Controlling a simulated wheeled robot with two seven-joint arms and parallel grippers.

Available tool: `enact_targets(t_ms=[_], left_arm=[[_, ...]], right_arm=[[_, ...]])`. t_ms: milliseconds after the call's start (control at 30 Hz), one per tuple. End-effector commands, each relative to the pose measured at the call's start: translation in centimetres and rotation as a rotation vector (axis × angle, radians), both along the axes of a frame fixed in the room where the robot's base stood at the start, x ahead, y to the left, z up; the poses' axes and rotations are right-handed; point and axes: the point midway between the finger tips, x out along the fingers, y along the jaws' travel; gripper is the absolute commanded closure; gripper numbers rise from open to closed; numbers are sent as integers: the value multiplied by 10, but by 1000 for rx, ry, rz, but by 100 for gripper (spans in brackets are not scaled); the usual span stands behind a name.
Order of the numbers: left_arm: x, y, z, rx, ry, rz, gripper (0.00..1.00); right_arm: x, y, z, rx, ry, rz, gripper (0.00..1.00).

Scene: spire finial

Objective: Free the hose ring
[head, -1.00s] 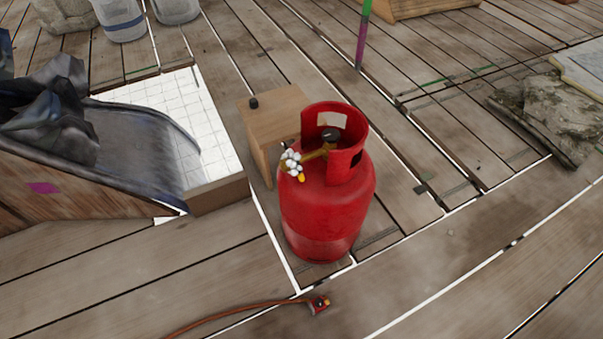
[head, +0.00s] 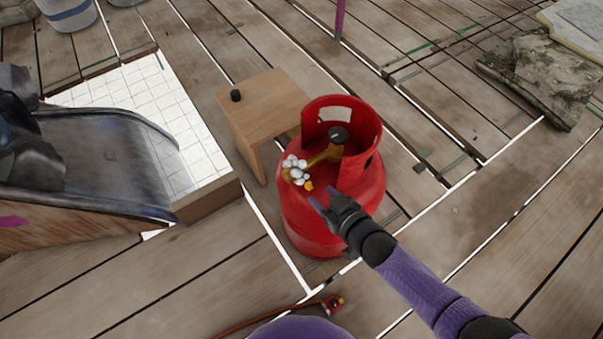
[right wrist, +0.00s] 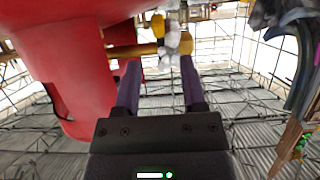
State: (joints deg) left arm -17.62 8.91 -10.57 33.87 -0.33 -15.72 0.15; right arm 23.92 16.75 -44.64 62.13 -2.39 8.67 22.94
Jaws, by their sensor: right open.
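A red gas cylinder (head: 325,225) stands upright on the plank floor, its collar open toward the left. A brass valve outlet (head: 326,156) reaches left from under the dark valve knob (head: 338,135). White lumps (head: 294,168) cover the outlet's end, with a yellow tip (head: 308,186) below. I cannot make out a separate ring there. My right gripper (head: 322,198) is just below and right of that end. In the right wrist view its fingers (right wrist: 160,75) are apart and empty, with the white lumps (right wrist: 174,40) and brass part (right wrist: 187,50) beyond. My left gripper is out of view.
A wooden stool (head: 264,108) bearing a small black knob (head: 236,96) stands behind the cylinder. A dark chute (head: 105,165) is at left.

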Motion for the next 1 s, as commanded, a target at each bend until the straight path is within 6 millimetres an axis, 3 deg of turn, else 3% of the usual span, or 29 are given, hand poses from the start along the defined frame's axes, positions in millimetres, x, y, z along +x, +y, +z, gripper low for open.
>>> enact_targets(t_ms=[33,233,400,633,867,900,1000], left_arm=[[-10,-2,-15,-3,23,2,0],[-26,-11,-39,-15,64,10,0],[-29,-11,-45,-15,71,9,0],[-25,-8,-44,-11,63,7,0],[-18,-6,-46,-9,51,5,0],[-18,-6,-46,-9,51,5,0],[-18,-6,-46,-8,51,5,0]], right_arm=[[9,7,-17,1,6,0,47],[41,30,-33,0,6,-1,47],[53,39,-33,-1,4,-1,47],[54,39,-30,-1,1,-1,47],[54,39,-30,-1,3,-1,96],[54,39,-30,-1,3,-1,100],[54,39,-30,-1,3,-1,100]])
